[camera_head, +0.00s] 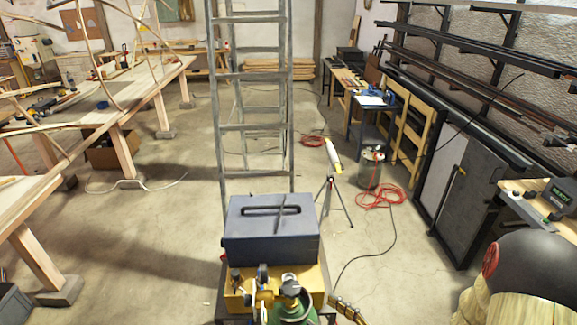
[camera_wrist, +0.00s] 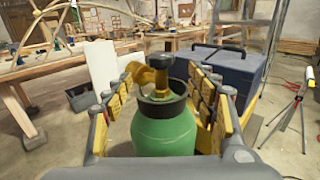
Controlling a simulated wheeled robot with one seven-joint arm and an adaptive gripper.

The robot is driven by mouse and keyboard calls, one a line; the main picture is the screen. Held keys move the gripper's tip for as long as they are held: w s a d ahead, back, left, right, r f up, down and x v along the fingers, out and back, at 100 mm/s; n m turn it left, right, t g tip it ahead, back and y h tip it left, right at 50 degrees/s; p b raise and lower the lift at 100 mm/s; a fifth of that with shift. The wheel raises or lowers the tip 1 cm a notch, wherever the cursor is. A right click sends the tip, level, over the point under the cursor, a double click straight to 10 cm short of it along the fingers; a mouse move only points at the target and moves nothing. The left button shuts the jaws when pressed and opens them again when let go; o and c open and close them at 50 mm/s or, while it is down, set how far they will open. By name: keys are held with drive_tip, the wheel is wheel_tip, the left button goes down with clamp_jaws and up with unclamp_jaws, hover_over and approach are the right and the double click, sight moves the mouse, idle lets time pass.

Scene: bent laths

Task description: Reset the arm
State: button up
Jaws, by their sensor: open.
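My gripper (camera_wrist: 165,78) is open in the wrist view, with yellow-padded fingers on the left and right. A green cylinder (camera_wrist: 165,137) with a dark collar and a yellow and grey valve on top stands upright between the fingers. I cannot tell whether the fingers touch it. In the head view the green cylinder (camera_head: 293,308) is at the bottom centre, cut by the frame edge. A yellow and black finger of my gripper (camera_head: 346,310) shows just right of it.
Workbenches (camera_head: 95,105) with bent laths are at left.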

drive_tip(key=s+a+f+n+g+b, duration=0.1)
drive_tip(key=s+a+f+n+g, duration=0.1)
drive_tip(key=s+n+g, duration=0.45)
drive_tip(key=s+a+f+n+g, duration=0.2)
drive_tip(key=s+a+n+g, duration=0.1)
drive_tip(key=s+n+g, duration=0.4)
drive_tip(key=d+r+n+h+b, duration=0.3)
drive_tip(key=d+n+h+b, duration=0.2)
drive_tip(key=d+n+h, duration=0.7)
wheel_tip(320, 180, up, 10)
drive_tip(key=w+a+n+t+b, duration=0.1)
drive_tip(key=w+n+t+b, duration=0.1)
drive_tip(key=t, duration=0.3)
drive_tip(key=shift+a+t+b, duration=0.35)
drive_tip(key=shift+a+b, duration=0.05)
drive_tip(key=shift+b, duration=0.35)
drive_tip(key=shift+w+r, duration=0.1)
